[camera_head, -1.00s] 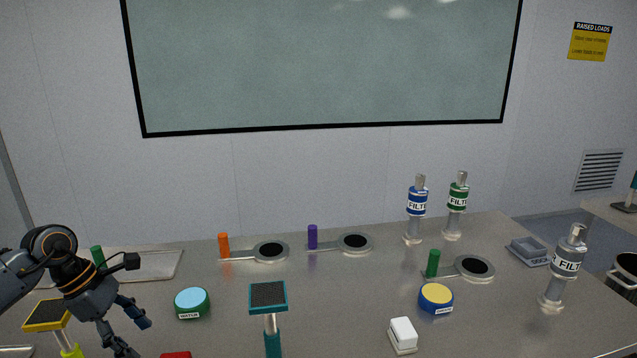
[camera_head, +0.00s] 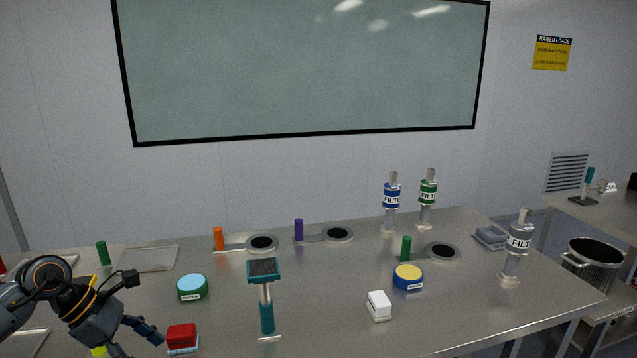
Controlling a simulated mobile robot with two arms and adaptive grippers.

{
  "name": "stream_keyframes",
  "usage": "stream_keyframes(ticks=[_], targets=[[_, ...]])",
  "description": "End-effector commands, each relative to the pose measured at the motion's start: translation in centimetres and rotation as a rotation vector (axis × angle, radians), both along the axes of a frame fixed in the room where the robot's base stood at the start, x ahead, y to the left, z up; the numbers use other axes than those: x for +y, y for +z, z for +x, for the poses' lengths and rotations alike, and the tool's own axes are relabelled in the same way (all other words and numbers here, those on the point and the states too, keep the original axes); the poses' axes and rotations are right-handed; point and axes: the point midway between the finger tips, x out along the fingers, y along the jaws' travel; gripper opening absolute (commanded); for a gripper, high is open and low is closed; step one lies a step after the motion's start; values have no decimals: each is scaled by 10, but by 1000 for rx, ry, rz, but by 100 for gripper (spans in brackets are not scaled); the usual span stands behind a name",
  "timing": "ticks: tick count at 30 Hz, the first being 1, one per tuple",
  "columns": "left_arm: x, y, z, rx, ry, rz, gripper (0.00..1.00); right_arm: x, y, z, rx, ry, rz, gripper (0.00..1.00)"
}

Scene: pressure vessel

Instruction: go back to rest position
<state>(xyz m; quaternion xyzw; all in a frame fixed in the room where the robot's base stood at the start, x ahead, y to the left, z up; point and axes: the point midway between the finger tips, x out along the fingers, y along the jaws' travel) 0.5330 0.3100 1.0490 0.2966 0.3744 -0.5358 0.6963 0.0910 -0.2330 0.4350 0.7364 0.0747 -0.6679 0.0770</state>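My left gripper (camera_head: 138,340) is at the lower left of the head view, above the near left part of the table (camera_head: 330,290). Its dark fingers are spread apart with nothing visible between them. A red block-like item (camera_head: 181,335) is just right of the fingers, apart from them in the picture. A yellow-green item (camera_head: 99,351) is partly hidden behind the gripper. My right gripper is out of view.
A teal-handled brush-like tool (camera_head: 265,295) stands mid-table. A round blue-topped water container (camera_head: 192,288), a yellow-topped one (camera_head: 408,277) and a white block (camera_head: 379,305) are nearby. Filter bottles (camera_head: 391,200) stand at the back. A steel pot (camera_head: 594,258) is at right.

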Motion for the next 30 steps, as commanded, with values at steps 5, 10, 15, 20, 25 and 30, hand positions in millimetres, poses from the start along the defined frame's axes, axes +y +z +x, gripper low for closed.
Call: stream_keyframes(ticks=[5,10,15,20,25,30], targets=[[-54,-1,6,-29,26,-172,63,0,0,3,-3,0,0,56],[-114,9,9,-42,91,-410,63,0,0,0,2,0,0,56],[-183,38,8,9,248,-793,63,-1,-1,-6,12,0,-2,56],[-212,76,13,147,515,-1220,63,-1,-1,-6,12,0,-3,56],[-193,87,23,364,890,-1617,63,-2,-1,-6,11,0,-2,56],[-148,52,23,628,1354,-1925,63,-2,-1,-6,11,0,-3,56]])
